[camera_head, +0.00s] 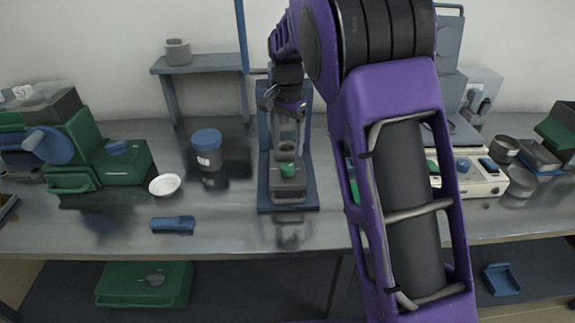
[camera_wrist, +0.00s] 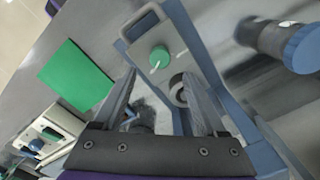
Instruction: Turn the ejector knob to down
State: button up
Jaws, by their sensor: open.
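The green ejector knob (camera_head: 287,170) sits on the front of a grey device (camera_head: 288,188) on a blue stand. In the wrist view the round green knob (camera_wrist: 160,57) has a short white pointer mark at its lower-left edge, beside a small display (camera_wrist: 141,25). My gripper (camera_wrist: 158,82) is open, its two fingers apart and empty. In the wrist view the knob shows just beyond the fingertips, between their lines, and no contact shows. In the head view my gripper (camera_head: 289,125) hangs above the knob; its fingertips are hard to make out.
A blue-lidded jar (camera_head: 207,148), a white dish (camera_head: 164,185) and a blue object (camera_head: 173,224) stand to the left. A white control box (camera_head: 482,178) is at the right, partly behind my arm. The bench in front of the device is clear.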

aim_at(287, 167)
notch_tip(287, 167, down, 7)
jog(key=shift+f+b, duration=0.1)
jog(key=shift+b, duration=0.35)
grip_shut()
